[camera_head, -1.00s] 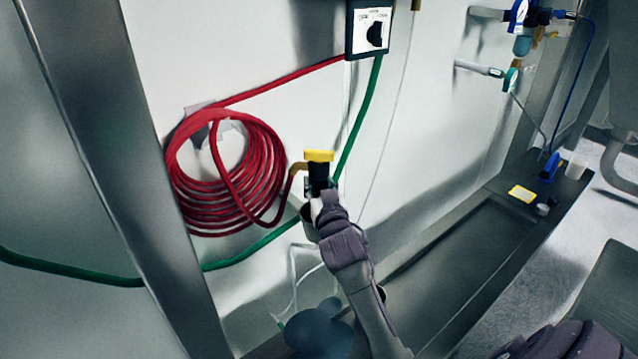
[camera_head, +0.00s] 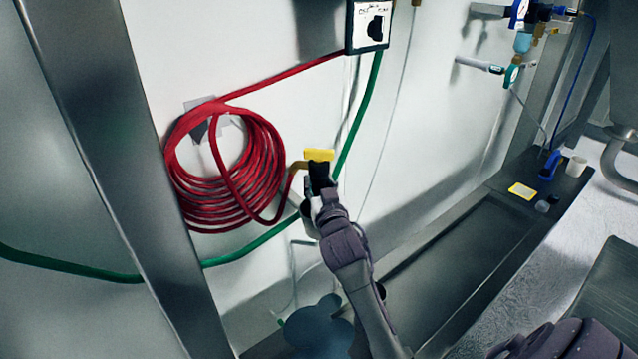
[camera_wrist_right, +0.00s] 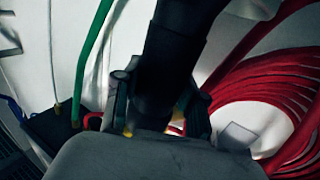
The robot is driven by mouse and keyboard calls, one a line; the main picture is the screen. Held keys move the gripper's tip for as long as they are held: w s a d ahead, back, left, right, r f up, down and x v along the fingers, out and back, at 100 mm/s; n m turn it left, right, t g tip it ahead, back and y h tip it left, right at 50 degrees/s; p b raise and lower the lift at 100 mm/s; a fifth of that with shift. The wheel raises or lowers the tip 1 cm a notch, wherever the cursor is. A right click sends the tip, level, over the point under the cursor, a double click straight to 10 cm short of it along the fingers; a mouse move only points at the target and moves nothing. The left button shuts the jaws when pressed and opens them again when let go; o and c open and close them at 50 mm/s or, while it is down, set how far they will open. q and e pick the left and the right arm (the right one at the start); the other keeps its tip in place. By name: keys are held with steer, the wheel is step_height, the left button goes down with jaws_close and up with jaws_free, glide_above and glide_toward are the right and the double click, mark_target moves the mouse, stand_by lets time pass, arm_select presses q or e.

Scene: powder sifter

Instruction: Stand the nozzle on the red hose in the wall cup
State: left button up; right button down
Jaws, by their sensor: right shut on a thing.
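The red hose (camera_head: 265,165) hangs coiled on the wall, and its brass-coloured end (camera_head: 297,168) leads to the nozzle (camera_head: 319,170), which has a black body and a yellow top. My right gripper (camera_head: 316,188) is shut on the nozzle and holds it in front of the wall. In the right wrist view the black nozzle body (camera_wrist_right: 172,70) stands between the fingers of my right gripper (camera_wrist_right: 160,105), with the red hose behind at right. A grey cup-like rim (camera_head: 308,222) shows just below the gripper; I cannot tell whether the nozzle touches it. My left gripper is not in view.
A green hose (camera_head: 255,243) runs along the wall below the coil. A switch box (camera_head: 368,27) is above. A steel post (camera_head: 115,190) stands at left.

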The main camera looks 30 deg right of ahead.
steer(key=shift+f, duration=0.2)
steer(key=c, duration=0.6)
jaws_free()
steer(key=shift+f, duration=0.2)
steer(key=v, duration=1.2)
steer(key=shift+r, duration=0.15)
